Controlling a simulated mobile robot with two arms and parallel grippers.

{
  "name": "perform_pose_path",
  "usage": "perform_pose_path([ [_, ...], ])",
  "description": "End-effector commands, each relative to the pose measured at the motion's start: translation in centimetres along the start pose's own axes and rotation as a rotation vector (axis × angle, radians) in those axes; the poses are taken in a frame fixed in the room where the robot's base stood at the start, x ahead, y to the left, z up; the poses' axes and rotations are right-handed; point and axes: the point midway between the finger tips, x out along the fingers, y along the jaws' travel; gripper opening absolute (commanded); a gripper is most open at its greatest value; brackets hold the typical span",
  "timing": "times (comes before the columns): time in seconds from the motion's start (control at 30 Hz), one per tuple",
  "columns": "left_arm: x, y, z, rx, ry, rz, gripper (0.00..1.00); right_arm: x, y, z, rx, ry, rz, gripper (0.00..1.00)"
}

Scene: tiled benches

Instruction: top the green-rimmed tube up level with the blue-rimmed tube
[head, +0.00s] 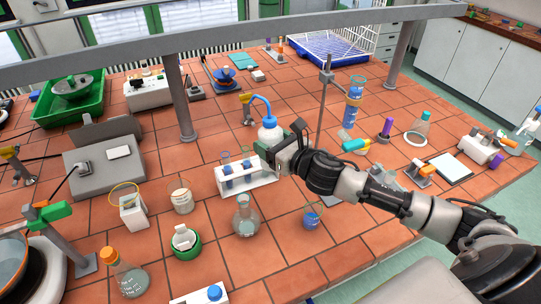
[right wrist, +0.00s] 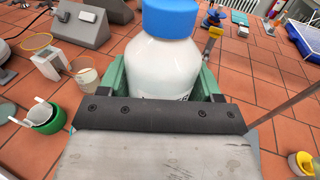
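A white wash bottle (head: 269,133) with a blue cap and bent blue spout stands upright behind the tube rack in the head view. My right gripper (head: 278,153) is at its side, and its green fingers sit against both sides of the bottle (right wrist: 162,68) in the right wrist view. The bottle's base is hidden. A white rack (head: 262,180) just in front and left holds two tubes, a left one (head: 227,160) and a right one (head: 246,159), with blue liquid showing. Their rim colours are too small to tell apart. My left gripper is not in view.
A round flask (head: 246,216) and a beaker of blue liquid (head: 312,217) stand in front of the rack. A beaker (head: 181,197) is to its left. A thin stand rod (head: 323,105) rises right of the bottle. A grey shelf bar (head: 220,50) crosses above the bench.

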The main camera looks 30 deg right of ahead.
Motion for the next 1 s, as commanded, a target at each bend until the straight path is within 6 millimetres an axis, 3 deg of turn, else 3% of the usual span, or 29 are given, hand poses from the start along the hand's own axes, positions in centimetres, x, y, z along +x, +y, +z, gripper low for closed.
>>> perform_pose_path([
  [0.33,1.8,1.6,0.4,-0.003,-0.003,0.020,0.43,-0.1,0.2,0.8,0.017,-0.041,-0.238,0.60],
  [0.6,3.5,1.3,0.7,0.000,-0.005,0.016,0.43,-0.4,0.1,1.7,0.021,-0.070,-0.463,0.60],
  [1.0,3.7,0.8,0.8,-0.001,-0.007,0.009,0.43,-0.6,0.0,2.2,0.019,-0.073,-0.516,0.60],
])
